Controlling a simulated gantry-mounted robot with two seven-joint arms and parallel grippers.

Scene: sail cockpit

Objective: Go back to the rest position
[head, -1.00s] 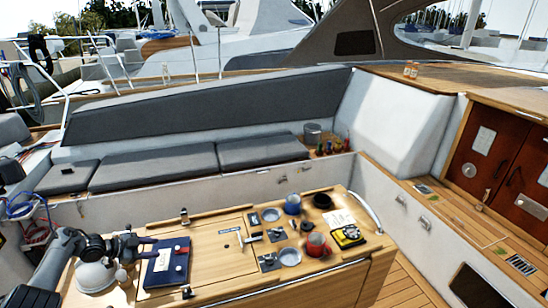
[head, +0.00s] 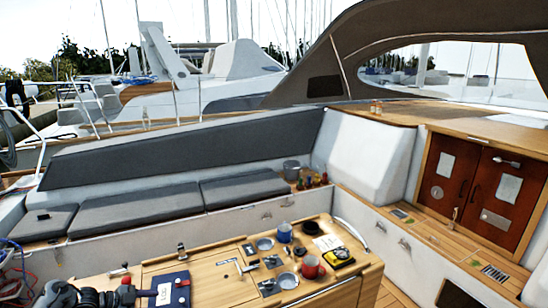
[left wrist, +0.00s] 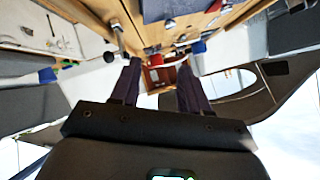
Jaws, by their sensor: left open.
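My left gripper (head: 128,280) is at the bottom left of the head view, above the left end of the cockpit table (head: 218,276) and beside a dark blue book (head: 172,290). In the left wrist view its two dark fingers (left wrist: 155,55) are spread apart with nothing held between them. That view looks upside down, with the wooden table edge and a dark blue flat thing (left wrist: 175,8) at the top. My right gripper is in neither view.
The table carries a red mug (head: 312,267), a blue mug (head: 285,232), a dark bowl (head: 311,228), a yellow-and-black device (head: 339,258) and small plates. Grey seat cushions (head: 135,210) run behind it. Wooden cabinet doors (head: 480,188) stand at the right.

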